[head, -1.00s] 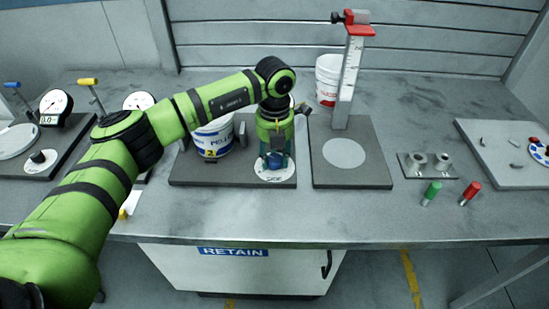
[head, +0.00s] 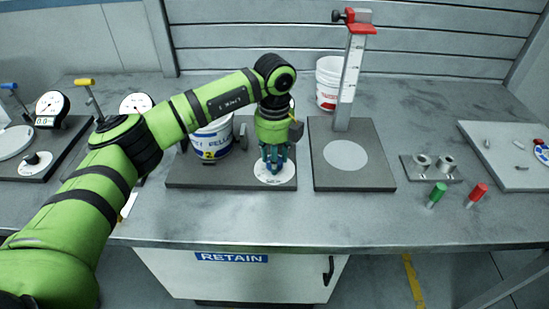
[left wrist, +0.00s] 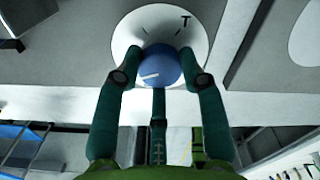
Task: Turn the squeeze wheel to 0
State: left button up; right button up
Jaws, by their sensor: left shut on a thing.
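The squeeze wheel appears as a round blue knob (left wrist: 160,65) on a white round dial plate (left wrist: 126,38) in the left wrist view. A short white pointer line on the knob points to the left and slightly down in that view. Dark marks show on the dial, but no readable 0. My left gripper (head: 274,166) is over the dial on the dark base plate (head: 222,176) in the head view. In the left wrist view its green fingers (left wrist: 160,80) are shut around the knob. The fingers partly hide the dial. My right gripper is not in view.
A white labelled bucket (head: 212,140) stands left of my gripper. A second dark plate with an upright scale (head: 351,75) stands to the right. Green (head: 437,194) and red (head: 477,194) pegs stand near the front edge. Gauges (head: 51,106) are at the left.

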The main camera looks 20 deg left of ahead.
pick_arm(q)
jog(key=shift+n, duration=1.1)
jog(key=o, duration=1.1)
jog(key=shift+o, duration=0.2)
notch_tip(320, 180, up, 12)
